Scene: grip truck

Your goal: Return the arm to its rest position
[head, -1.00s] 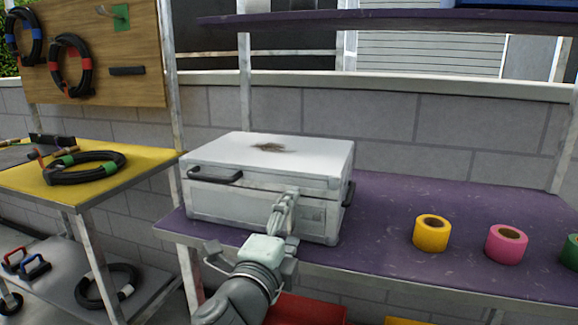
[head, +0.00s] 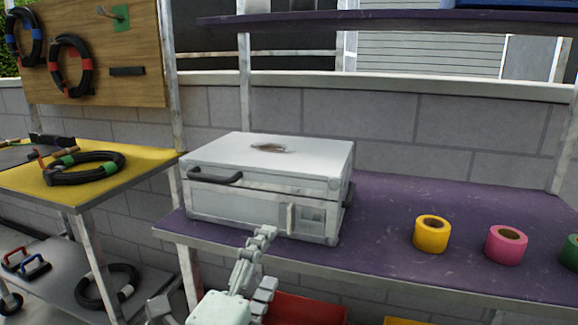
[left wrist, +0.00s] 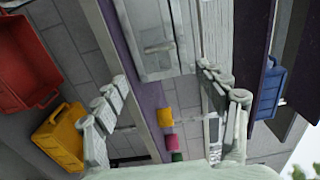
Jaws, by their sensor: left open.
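The light grey metal case (head: 270,180) stands on the purple shelf (head: 385,215) with its lid down, a dark handle on its left front and a pale fitting at its front right. In the head view my left gripper (head: 266,262) is in front of and below the case, clear of it and empty. In the left wrist view its two fingers are spread wide (left wrist: 162,76), with the case front (left wrist: 155,38) beyond them and nothing between them. Part of the gripper body is cut off by the lower edge of the head view. My right gripper is not seen.
Yellow (head: 431,234) and pink (head: 506,245) tape rolls stand right of the case; a green one is at the edge. A red bin (head: 305,308) sits below the shelf. A yellow-topped table (head: 135,160) with coiled cable is at left.

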